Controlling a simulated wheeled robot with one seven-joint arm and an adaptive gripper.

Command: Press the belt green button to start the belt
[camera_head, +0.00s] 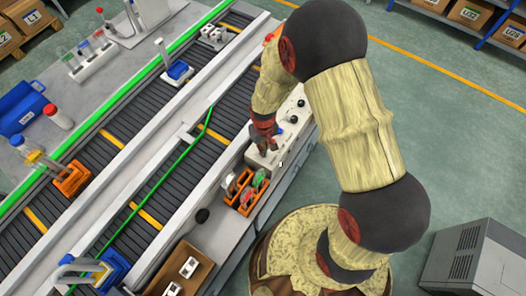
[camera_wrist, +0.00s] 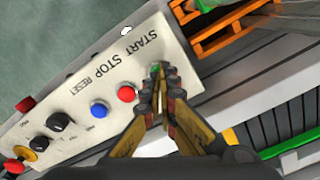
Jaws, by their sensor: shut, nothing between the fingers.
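The white control panel (camera_wrist: 75,75) carries the labels START, STOP and RESET; it also shows in the head view (camera_head: 294,112). The green button (camera_wrist: 155,69) sits under START, partly hidden by my fingertips. My gripper (camera_wrist: 160,76) is shut and empty, with its tips right at the green button. I cannot tell whether they touch it or whether it is pressed in. In the head view my gripper (camera_head: 265,146) points down over the near end of the panel. The red button (camera_wrist: 125,93) and blue button (camera_wrist: 99,110) lie beside it, uncovered.
Black knobs (camera_wrist: 58,121) and a yellow-and-red emergency knob (camera_wrist: 14,165) are further along the panel. An orange rack (camera_head: 246,190) stands close to my gripper. The dark roller belt (camera_head: 190,165) runs behind the panel, with a blue holder (camera_head: 177,71) on the line.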

